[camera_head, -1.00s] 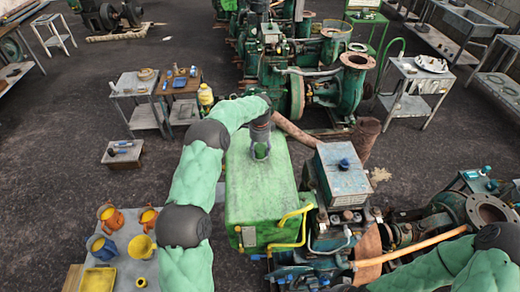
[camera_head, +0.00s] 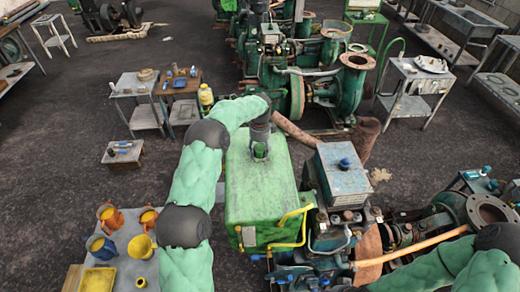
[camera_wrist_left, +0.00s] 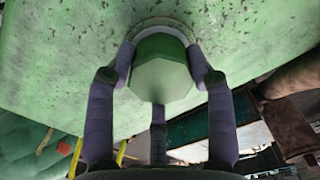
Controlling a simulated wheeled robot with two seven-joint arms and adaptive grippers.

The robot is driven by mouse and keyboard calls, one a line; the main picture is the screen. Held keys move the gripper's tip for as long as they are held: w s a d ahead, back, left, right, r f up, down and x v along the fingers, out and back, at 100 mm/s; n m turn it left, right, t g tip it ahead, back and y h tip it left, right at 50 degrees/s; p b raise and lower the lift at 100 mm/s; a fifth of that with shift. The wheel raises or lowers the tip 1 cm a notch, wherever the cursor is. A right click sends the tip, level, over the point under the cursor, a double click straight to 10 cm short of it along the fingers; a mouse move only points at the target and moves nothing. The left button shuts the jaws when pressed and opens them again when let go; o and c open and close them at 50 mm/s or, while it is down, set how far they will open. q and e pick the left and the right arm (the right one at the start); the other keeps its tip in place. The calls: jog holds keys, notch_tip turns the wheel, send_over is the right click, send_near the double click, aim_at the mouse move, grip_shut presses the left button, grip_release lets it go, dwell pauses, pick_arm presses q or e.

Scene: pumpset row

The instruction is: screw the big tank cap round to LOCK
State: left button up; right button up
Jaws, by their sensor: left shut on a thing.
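The big tank cap is a green, many-sided cap (camera_wrist_left: 163,68) on the top of the green tank (camera_head: 258,200). In the head view the cap (camera_head: 260,150) shows small at the tank's far end, partly under my gripper. My left gripper (camera_head: 260,140) comes down over it from above. In the left wrist view the fingers of my left gripper (camera_wrist_left: 163,85) are closed around the cap's sides. A pale ring shows around the cap's base. No LOCK mark can be made out. My right gripper is out of view; only its green arm shows at lower right.
Yellow pipes (camera_head: 288,232) run along the tank's near right edge. A grey box with a blue knob (camera_head: 344,163) stands close to the right. A table with orange jugs and a yellow tray (camera_head: 98,280) is at lower left. Dark floor lies left of the tank.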

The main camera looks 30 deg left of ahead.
pick_arm(q)
jog(key=shift+s+d+f+m, duration=0.15)
jog(key=shift+s+f+m, duration=0.1)
jog(key=shift+f+m, duration=0.3)
jog(key=shift+m, duration=0.25)
jog(key=shift+c, duration=0.5)
jog(key=m, duration=0.4)
jog(key=shift+f, duration=0.1)
jog(key=shift+s+m, duration=0.1)
jog(key=shift+m, duration=1)
jog(key=o, duration=1.4)
jog(key=shift+c, duration=0.2)
jog(key=shift+w, duration=0.25)
jog(key=shift+r, duration=0.2)
